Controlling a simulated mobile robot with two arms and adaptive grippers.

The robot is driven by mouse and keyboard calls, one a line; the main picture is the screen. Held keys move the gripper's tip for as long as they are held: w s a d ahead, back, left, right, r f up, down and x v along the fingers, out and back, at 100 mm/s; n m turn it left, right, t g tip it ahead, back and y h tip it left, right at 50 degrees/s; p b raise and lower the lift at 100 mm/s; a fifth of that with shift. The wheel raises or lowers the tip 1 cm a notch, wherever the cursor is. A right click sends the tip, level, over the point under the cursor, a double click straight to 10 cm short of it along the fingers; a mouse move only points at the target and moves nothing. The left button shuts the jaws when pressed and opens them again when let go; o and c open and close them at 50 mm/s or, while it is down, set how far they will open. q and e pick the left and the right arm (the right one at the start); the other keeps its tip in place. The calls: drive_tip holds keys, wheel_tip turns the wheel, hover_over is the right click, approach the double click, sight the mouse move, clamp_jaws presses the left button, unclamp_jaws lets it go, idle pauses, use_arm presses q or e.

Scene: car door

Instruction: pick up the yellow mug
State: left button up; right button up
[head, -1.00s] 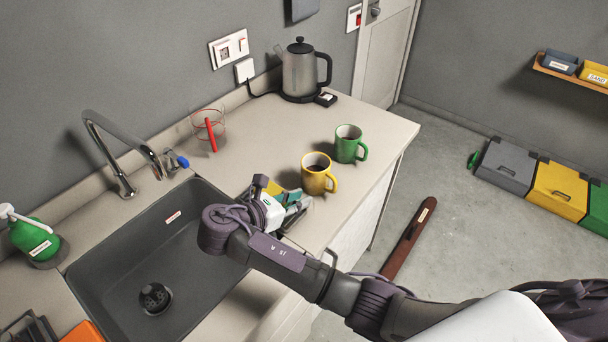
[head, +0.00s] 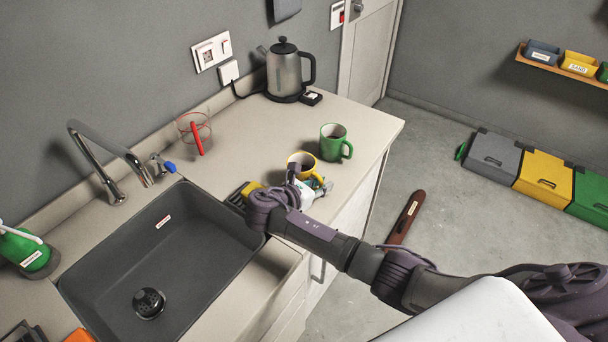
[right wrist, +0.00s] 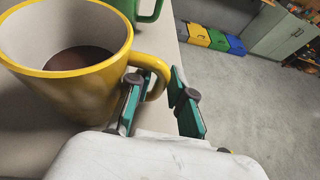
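The yellow mug (head: 299,160) stands upright on the counter near its front edge, partly hidden by my right arm. In the right wrist view the yellow mug (right wrist: 85,88) is close on the left, with dark brown contents. My right gripper (right wrist: 160,98) is open, with green-padded fingers. The mug's handle (right wrist: 155,68) reaches between the two fingers, with a gap visible on the right finger's side. Whether the left finger touches the mug I cannot tell. In the head view my right gripper (head: 318,188) is at the mug's near right side. My left gripper is not in view.
A green mug (head: 333,142) stands just behind the yellow one. A kettle (head: 287,72), a wire holder with a red item (head: 196,135) and a yellow-green sponge-like item (head: 243,193) are on the counter (head: 255,130). The sink (head: 160,250) is to the left.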

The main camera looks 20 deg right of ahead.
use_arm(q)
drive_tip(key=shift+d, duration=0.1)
use_arm(e)
drive_tip(key=shift+a, duration=0.1)
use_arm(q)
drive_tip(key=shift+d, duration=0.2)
use_arm(e)
clamp_jaws()
drive_tip(key=shift+r, duration=0.2)
drive_tip(key=shift+w+r, duration=0.1)
drive_tip(key=shift+r, duration=0.2)
drive_tip(key=r, duration=0.3)
drive_tip(key=shift+d+r+b, duration=0.3)
drive_tip(key=shift+b, duration=0.05)
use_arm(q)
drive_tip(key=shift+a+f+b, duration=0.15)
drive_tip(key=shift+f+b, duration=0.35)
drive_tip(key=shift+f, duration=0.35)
use_arm(e)
drive_tip(key=s+d+r, duration=0.6)
drive_tip(key=s+d, duration=0.1)
drive_tip(key=d, duration=0.1)
drive_tip(key=shift+s+d+r, duration=0.15)
drive_tip(key=shift+d+r, duration=0.15)
drive_tip(key=shift+d, duration=0.1)
drive_tip(key=shift+a, duration=0.1)
